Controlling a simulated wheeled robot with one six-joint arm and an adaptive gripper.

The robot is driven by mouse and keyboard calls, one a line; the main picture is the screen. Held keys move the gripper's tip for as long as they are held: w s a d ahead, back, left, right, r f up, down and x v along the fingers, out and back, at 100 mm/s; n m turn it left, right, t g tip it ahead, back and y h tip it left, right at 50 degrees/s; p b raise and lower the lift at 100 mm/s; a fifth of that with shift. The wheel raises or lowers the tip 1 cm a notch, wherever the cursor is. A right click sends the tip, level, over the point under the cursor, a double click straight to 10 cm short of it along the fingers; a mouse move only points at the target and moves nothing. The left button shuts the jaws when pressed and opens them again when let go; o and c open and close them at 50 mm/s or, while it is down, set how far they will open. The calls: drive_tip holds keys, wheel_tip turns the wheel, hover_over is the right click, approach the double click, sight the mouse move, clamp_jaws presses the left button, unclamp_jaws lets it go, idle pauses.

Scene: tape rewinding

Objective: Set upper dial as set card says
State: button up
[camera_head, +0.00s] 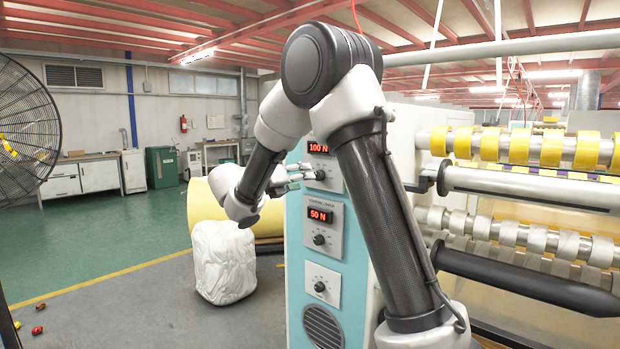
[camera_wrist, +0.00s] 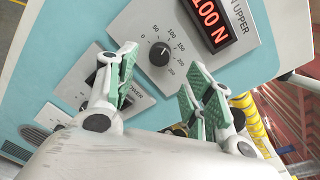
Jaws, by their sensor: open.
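The upper dial (camera_wrist: 159,54) is a dark round knob on a grey panel with a printed number scale, beside a red display (camera_wrist: 208,14) that reads 100 N under a label ending in UPPER. In the head view the dial (camera_head: 320,175) sits below its display (camera_head: 318,147). My gripper (camera_wrist: 163,88) is open and empty, its green-padded fingers apart, with the dial ahead of the gap between them. They do not appear to touch it. In the head view my gripper (camera_head: 303,172) is at the upper panel's left side. I see no readable set card.
Below are a panel with a 50 N display (camera_head: 320,216) and knob (camera_head: 319,239), and another knob panel (camera_head: 322,284). Rollers with yellow tape (camera_head: 520,147) are at right. A white wrapped bundle (camera_head: 223,262) stands left of the machine. The floor at left is mostly clear.

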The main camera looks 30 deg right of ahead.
drive_tip(key=v, duration=0.4)
drive_tip(key=shift+s+a, duration=0.15)
drive_tip(key=shift+a, duration=0.25)
drive_tip(key=s+d+f+m+g+y, duration=0.2)
drive_tip(key=s+f+m+g+y, duration=0.15)
drive_tip(key=s+f+m, duration=0.35)
drive_tip(key=s+d+f+m+g+y, duration=0.25)
drive_tip(key=s+f+m+y, duration=0.2)
drive_tip(key=s+m, duration=0.45)
drive_tip(key=s+a+r+m+t+y, duration=0.1)
drive_tip(key=s+m+y, duration=0.3)
drive_tip(key=s, duration=0.6)
drive_tip(key=s+a+r+m+t+y, duration=0.2)
drive_tip(key=s+m+t+y, duration=0.1)
drive_tip(key=s+m, duration=0.6)
drive_tip(key=shift+s+y, duration=0.4)
drive_tip(key=shift+s, duration=0.3)
